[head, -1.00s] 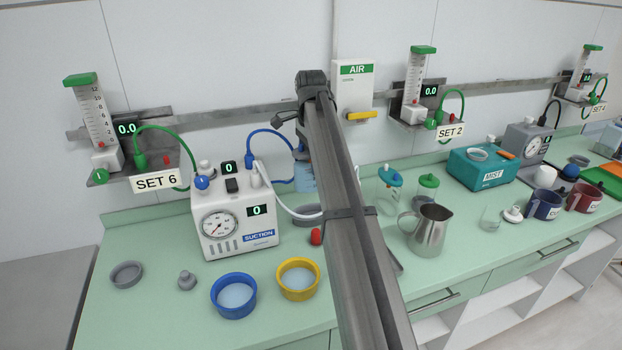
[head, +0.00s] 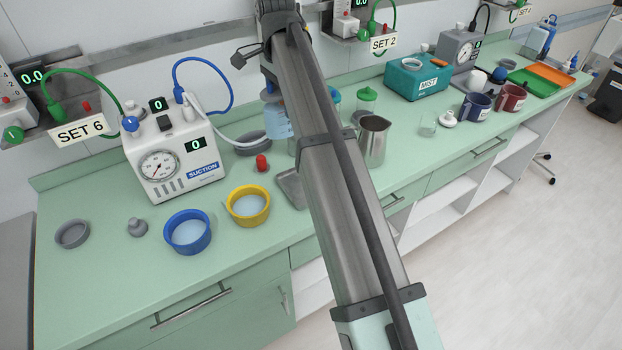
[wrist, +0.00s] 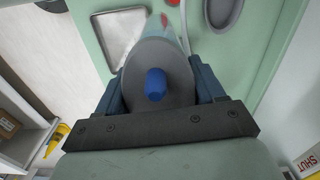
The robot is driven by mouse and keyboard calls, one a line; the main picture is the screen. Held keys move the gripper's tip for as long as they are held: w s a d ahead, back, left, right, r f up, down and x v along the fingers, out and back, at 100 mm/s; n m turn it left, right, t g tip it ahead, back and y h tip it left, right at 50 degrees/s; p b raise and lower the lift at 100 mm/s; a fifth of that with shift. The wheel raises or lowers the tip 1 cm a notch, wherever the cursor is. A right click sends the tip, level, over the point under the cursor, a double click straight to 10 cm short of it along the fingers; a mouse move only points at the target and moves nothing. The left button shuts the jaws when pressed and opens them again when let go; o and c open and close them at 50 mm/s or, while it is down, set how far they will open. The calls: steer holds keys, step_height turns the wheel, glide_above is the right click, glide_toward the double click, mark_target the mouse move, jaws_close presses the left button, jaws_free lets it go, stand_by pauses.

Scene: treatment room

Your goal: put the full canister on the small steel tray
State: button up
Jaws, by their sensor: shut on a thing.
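The canister (head: 278,120) has a light-blue, see-through body, partly hidden by my arm in the head view. In the wrist view its grey lid with a blue knob (wrist: 155,83) is between my jaws. My gripper (head: 271,92) is shut on the canister and holds it upright or nearly so, apparently above the counter. The small steel tray (head: 291,188) lies on the counter below and in front of it, partly hidden by my arm. In the wrist view the tray (wrist: 118,38) is empty, beyond the canister and slightly left.
The suction unit (head: 175,155) stands left, with a blue hose looping above it. A grey ring (head: 253,143), a red cap (head: 262,163), and yellow (head: 248,208) and blue (head: 187,236) bowls are nearby. A steel jug (head: 373,140) and lidded jars stand right of my arm.

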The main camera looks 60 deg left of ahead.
steer(key=w+d+f, duration=0.2)
steer(key=w+d, duration=0.1)
steer(key=d, duration=0.6)
steer(key=shift+a+f, duration=0.2)
steer(key=shift+f, duration=4.75)
steer(key=o, duration=1.2)
steer(key=shift+f, duration=0.1)
step_height(320, 180, up, 12)
